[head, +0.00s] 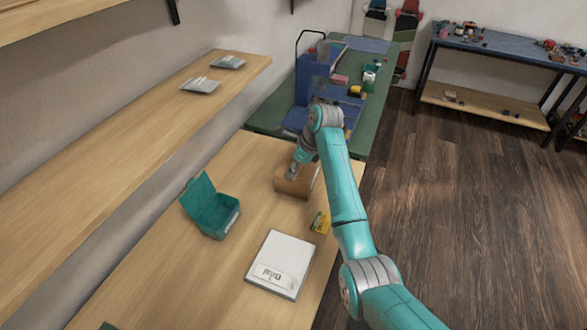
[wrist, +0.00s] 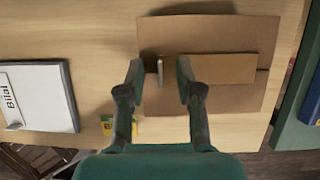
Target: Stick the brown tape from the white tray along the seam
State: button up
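A brown cardboard box or board (head: 292,188) lies on the wooden bench under my gripper (head: 295,172). In the wrist view the cardboard (wrist: 235,112) fills the upper middle. A flat lighter-brown strip that looks like the tape (wrist: 225,69) lies across its right half. My gripper (wrist: 160,78) is open above the cardboard, its fingers apart. A thin greyish upright piece (wrist: 160,71) shows between them at the strip's left end, touching neither finger. I cannot make out the seam.
A teal open-lidded box (head: 209,212) stands left on the bench. A small yellow-green packet (head: 320,222) lies near the bench's right edge. A cluttered green-topped table (head: 378,100) adjoins the far end. A wall shelf (head: 130,128) runs along the left.

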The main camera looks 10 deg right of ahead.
jog(key=v, duration=1.1)
jog(key=shift+r, duration=0.4)
jog(key=shift+d+f, duration=0.1)
